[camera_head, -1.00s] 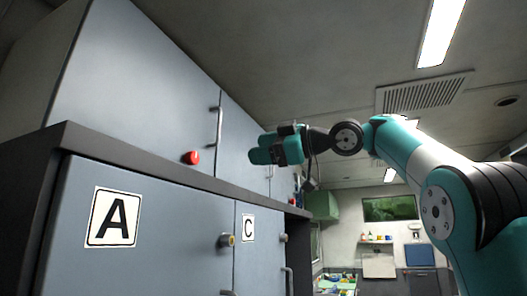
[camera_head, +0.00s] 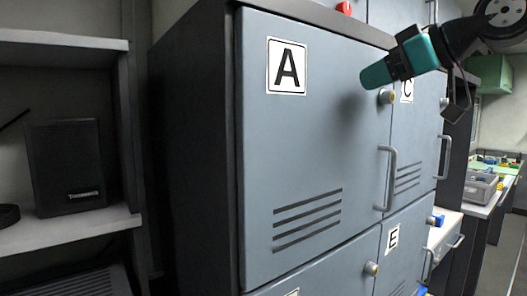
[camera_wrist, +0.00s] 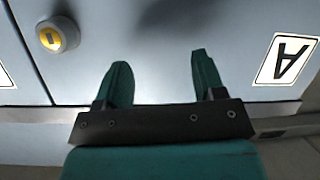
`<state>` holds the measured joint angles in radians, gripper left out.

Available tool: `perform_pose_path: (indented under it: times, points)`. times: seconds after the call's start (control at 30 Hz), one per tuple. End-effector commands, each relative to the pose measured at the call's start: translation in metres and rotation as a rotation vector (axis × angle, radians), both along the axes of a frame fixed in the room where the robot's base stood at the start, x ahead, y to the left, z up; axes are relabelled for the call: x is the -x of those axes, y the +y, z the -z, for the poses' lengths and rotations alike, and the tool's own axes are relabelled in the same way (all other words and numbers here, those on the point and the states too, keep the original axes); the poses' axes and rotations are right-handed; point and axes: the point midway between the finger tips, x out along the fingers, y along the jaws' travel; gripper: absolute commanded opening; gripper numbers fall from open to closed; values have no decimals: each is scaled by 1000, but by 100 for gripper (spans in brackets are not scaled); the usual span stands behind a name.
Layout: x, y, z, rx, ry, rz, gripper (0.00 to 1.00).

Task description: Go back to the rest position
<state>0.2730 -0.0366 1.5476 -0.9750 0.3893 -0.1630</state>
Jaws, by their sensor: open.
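My gripper (camera_wrist: 161,78) is open and empty in the wrist view, its two teal fingers apart with only the grey cabinet front behind them. In the head view my gripper (camera_head: 376,76) is at the upper right, in front of the cabinet doors near the label C. The door labelled A (camera_head: 325,150) is shut. Its round knob (camera_head: 386,97) is just below my gripper in the picture, and it also shows in the wrist view (camera_wrist: 57,34). I cannot tell the exact gap between my fingers and the door.
Doors C (camera_head: 408,150) and E (camera_head: 395,262) stand beside and below door A. A bar handle (camera_head: 387,178) sticks out from door A. Open shelves with a black speaker (camera_head: 67,165) are at the left. A counter with a grey bin (camera_head: 481,186) is at the far right.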

Motion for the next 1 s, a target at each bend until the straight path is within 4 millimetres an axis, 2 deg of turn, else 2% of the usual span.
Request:
perform_pose_path:
  times: [0.03,0.17,0.23,0.3,0.4,0.5,0.6,0.7,1.0]
  points:
    - [13,19,32,-9,105,-8,63]
    - [53,51,113,6,365,-2,63]
    - [85,64,158,35,508,1,63]
    - [120,73,200,77,643,6,63]
    - [171,76,251,147,808,18,63]
    - [215,72,288,215,930,31,63]
    - [245,66,311,268,1008,42,63]
    - [260,62,322,295,1047,50,63]
    - [262,61,324,300,1054,51,63]
